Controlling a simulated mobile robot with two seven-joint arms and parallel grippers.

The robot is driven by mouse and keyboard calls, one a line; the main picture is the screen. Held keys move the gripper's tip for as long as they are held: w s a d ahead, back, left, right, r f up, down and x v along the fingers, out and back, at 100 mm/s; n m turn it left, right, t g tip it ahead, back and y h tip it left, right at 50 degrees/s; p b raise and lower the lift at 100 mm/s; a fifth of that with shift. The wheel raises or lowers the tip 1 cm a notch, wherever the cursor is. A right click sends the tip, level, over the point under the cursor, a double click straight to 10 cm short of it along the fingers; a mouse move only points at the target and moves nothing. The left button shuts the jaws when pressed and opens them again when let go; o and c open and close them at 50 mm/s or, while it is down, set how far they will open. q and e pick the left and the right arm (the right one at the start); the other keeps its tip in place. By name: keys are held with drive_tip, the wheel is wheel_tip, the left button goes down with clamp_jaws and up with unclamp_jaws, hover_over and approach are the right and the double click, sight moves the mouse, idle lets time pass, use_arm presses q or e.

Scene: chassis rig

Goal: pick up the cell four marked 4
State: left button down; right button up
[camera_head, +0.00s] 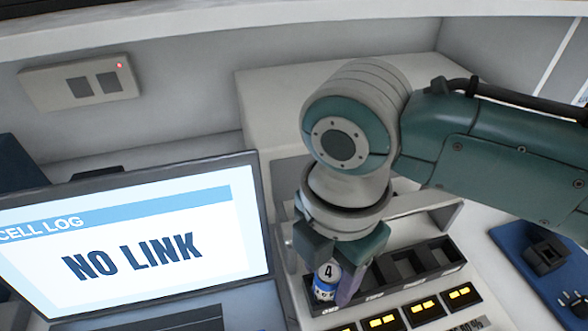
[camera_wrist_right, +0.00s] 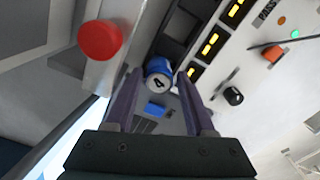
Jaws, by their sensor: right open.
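The cell marked 4 (camera_head: 327,280) is a small blue and white cylinder with a black 4 on its pale top. It stands upright at the left end of the dark slotted rack (camera_head: 443,272). My right gripper (camera_head: 337,287) points down over it, with a finger on either side. In the right wrist view the cell (camera_wrist_right: 158,75) shows just beyond and between the open fingertips of my right gripper (camera_wrist_right: 160,84). I cannot tell whether a finger touches it. My left gripper is not in view.
A laptop (camera_head: 150,240) reading "NO LINK" stands close on the left. Yellow-lit indicators (camera_head: 425,308) line the rack's front. A red knob (camera_wrist_right: 100,40) shows in the right wrist view. A blue mat (camera_head: 535,265) with a dark block lies at right.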

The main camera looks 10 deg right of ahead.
drive_tip(key=shift+f, duration=0.5)
drive_tip(key=shift+c, duration=0.2)
clamp_jaws()
